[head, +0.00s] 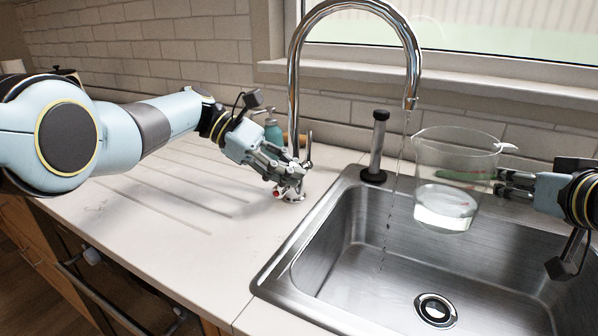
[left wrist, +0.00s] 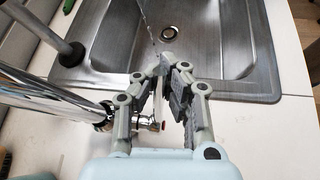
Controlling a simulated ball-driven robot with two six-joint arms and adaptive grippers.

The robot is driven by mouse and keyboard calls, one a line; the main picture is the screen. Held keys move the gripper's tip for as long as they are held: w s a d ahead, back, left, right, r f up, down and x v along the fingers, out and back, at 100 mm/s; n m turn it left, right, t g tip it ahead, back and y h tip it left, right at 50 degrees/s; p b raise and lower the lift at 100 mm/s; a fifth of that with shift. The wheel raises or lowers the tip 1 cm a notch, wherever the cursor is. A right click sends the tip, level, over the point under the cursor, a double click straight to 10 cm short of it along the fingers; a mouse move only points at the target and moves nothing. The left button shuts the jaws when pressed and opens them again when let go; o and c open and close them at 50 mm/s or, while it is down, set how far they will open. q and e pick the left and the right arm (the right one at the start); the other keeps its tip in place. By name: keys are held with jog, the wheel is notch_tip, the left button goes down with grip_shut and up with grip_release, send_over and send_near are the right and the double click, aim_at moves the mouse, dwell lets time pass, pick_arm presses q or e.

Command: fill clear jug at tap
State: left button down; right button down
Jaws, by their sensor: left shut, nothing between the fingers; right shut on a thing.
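The chrome tap (head: 292,90) arches over the sink (head: 345,290). A thin broken stream of water (head: 398,165) falls from its spout into the basin, left of the jug. The clear jug (head: 430,168) is upright over the sink with shallow water (head: 445,208) in its bottom. My right gripper (head: 503,184) is shut on the jug at its right side; the exact contact is partly seen through the jug. My left gripper (head: 284,178) is shut and empty beside the tap's base and lever. In the left wrist view, its fingers (left wrist: 168,66) are close to the tap base (left wrist: 100,118).
A dark-capped upright cylinder (head: 377,150) stands at the sink's back left corner. A teal bottle (head: 273,132) stands behind my left gripper. The drain (head: 435,309) is uncovered. The ribbed counter (head: 150,225) at left is clear. A tiled wall and window sill bound the back.

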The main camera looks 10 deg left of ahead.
pick_arm(q)
jog(key=shift+w+a+r, duration=0.1)
jog(key=shift+w+r, duration=0.1)
jog(key=shift+r, duration=0.05)
jog(key=c, duration=1.4)
grip_release()
jog(key=shift+a+f, duration=0.1)
jog(key=shift+o, duration=0.2)
jog(key=shift+s, duration=0.1)
jog(key=v, duration=1.1)
jog(key=shift+a+r, duration=0.2)
jog(key=shift+a, duration=0.1)
